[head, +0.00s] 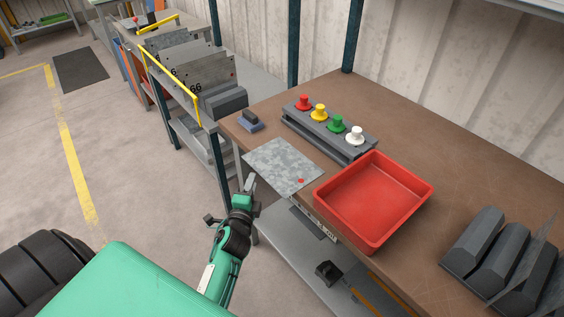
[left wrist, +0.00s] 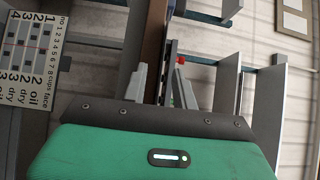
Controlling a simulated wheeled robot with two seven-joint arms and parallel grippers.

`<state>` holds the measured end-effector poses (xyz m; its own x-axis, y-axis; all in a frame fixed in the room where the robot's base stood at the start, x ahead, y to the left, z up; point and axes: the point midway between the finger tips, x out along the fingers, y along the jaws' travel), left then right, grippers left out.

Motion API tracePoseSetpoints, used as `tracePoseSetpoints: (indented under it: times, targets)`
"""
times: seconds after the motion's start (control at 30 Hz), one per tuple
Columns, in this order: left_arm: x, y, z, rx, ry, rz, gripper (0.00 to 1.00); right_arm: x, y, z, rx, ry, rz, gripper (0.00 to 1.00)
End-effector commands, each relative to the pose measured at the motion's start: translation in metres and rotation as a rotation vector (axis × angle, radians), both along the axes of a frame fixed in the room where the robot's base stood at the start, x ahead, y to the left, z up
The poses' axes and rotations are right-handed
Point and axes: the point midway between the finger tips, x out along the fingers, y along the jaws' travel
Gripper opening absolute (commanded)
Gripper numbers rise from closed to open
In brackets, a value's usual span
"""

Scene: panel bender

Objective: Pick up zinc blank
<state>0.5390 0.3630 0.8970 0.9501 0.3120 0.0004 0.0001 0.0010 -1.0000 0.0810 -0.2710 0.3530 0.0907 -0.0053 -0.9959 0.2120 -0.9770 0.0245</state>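The zinc blank (head: 283,166) is a mottled grey sheet with a red dot near its right corner. It lies flat at the front edge of the brown worktable, left of the red tray. My left gripper (head: 249,184) is just off the table's front edge, close to the sheet's front left side and apparently apart from it. In the left wrist view my left gripper (left wrist: 160,72) has its two fingers spread, with dark edge-on shapes beyond them. I cannot tell there which edge is the sheet. My right gripper is not in view.
The red tray (head: 374,200) sits right of the sheet. Behind are a button block (head: 329,133) with coloured knobs and a small blue-grey block (head: 250,121). Dark angled blocks (head: 486,247) stand at the right. A rack with yellow rails (head: 171,86) stands left of the table.

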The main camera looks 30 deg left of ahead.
Motion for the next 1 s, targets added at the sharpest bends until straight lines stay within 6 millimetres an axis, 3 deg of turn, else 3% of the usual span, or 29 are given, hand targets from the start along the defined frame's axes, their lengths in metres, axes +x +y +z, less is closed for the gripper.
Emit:
tracePoseSetpoints:
  times: [0.27, 0.6, 0.93, 1.0]
  targets:
    - [0.018, 0.007, 0.002, -0.001, 0.001, 0.001, 0.28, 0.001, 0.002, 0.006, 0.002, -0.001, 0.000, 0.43]
    - [0.056, 0.023, 0.006, -0.002, -0.001, 0.001, 0.28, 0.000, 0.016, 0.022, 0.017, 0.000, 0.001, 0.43]
    - [0.062, 0.025, 0.004, -0.001, 0.001, 0.000, 0.28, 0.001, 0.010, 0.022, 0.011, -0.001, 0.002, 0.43]
    - [0.061, 0.025, 0.004, -0.001, 0.001, 0.000, 0.16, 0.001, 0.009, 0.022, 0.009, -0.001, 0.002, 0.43]
